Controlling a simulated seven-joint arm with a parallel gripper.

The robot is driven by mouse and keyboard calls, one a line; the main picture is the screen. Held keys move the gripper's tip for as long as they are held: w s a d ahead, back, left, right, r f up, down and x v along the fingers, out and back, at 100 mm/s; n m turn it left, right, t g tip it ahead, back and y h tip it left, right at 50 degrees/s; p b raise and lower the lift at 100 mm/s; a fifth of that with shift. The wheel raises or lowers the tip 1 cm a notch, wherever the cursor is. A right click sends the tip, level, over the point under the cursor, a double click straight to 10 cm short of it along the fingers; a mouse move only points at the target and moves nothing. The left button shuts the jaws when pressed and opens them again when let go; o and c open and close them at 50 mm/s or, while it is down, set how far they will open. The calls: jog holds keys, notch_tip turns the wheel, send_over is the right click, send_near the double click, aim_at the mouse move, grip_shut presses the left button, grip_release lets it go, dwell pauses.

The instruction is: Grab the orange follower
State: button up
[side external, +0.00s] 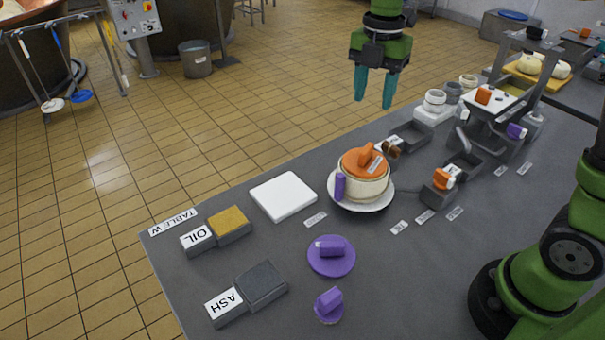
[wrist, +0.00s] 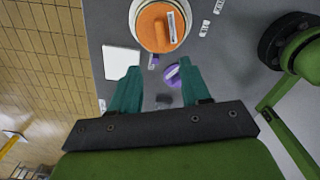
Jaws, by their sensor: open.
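The orange follower (side external: 353,163) is a round disc with a raised handle and a small white label. It sits on top of a cream round mould (side external: 362,186) in a white dish (side external: 376,203). In the wrist view the follower (wrist: 153,27) shows at the top, beyond my fingertips. My gripper (side external: 375,102) is open and empty, with teal fingers pointing down, well above the table and apart from the follower. In the wrist view its fingertips (wrist: 158,68) are spread.
A purple piece (side external: 340,187) stands against the mould's front. A white board (side external: 284,196) lies left; OIL (side external: 229,225) and ASH (side external: 262,285) boxes stand at the front left. Grey trays (side external: 410,136) and a stand (side external: 537,90) are right.

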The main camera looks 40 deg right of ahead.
aim_at(366, 149)
notch_tip(366, 149, down, 14)
jog(key=shift+s, duration=0.1)
grip_shut()
dwell(0.6)
